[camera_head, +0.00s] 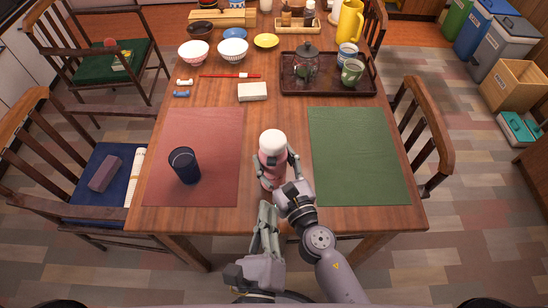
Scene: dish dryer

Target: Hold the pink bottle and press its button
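The pink bottle (272,147) with a white lid stands upright near the front of the table, between the two mats. My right gripper (277,167) comes from the lower right, with one finger on each side of the bottle's body, and appears shut on it. The fingers cover part of the lower body. My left gripper (266,208) is just in front of the bottle, at the table's front edge. It points away from me, its fingers are close together, and it holds nothing. I cannot make out the bottle's button.
A red mat (215,135) with a dark cup (184,165) lies to the left, and an empty green mat (358,155) to the right. Chairs flank the table.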

